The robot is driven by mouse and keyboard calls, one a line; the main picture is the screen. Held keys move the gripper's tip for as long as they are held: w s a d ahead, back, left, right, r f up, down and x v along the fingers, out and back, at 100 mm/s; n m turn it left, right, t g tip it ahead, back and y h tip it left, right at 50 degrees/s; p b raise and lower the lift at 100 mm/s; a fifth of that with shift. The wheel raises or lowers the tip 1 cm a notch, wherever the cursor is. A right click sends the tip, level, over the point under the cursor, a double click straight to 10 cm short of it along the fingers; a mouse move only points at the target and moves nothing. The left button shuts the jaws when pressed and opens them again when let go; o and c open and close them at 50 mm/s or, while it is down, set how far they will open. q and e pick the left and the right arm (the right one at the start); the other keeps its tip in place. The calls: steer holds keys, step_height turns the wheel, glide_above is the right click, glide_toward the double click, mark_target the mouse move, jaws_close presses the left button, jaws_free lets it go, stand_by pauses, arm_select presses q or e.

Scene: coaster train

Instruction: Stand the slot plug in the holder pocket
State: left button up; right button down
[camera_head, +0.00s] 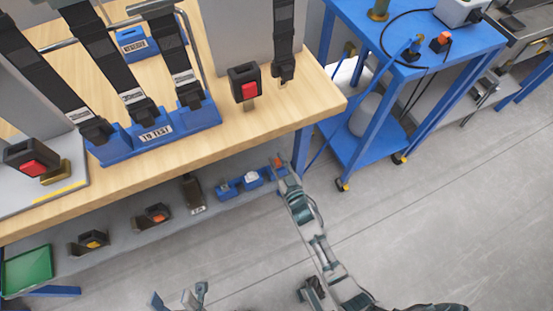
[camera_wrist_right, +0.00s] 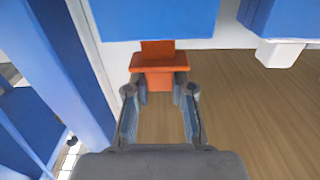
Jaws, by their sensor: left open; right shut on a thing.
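The orange slot plug (camera_wrist_right: 160,66) is between the fingertips of my right gripper (camera_wrist_right: 160,90), which is shut on it. In the head view the plug (camera_head: 278,160) is a small orange spot at the right end of the blue holder (camera_head: 232,188) on the lower shelf, by my right gripper (camera_head: 284,170). In the wrist view the plug meets the edge of a blue block (camera_wrist_right: 150,18). I cannot tell how deep it sits in a pocket. My left gripper (camera_head: 180,298) is open and empty at the bottom edge, away from the bench.
A white piece (camera_head: 251,177) stands in the holder, left of the plug. The bench top (camera_head: 235,135) overhangs the shelf, and a blue bench leg (camera_head: 302,150) is close to my right gripper. A blue cart (camera_head: 400,75) stands at right. The floor in front is clear.

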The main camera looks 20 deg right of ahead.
steer(key=shift+f+b, duration=0.45)
steer(key=shift+f, duration=0.35)
steer(key=c, duration=0.9)
jaws_free()
steer(key=s, duration=1.2)
steer(key=shift+d, duration=0.2)
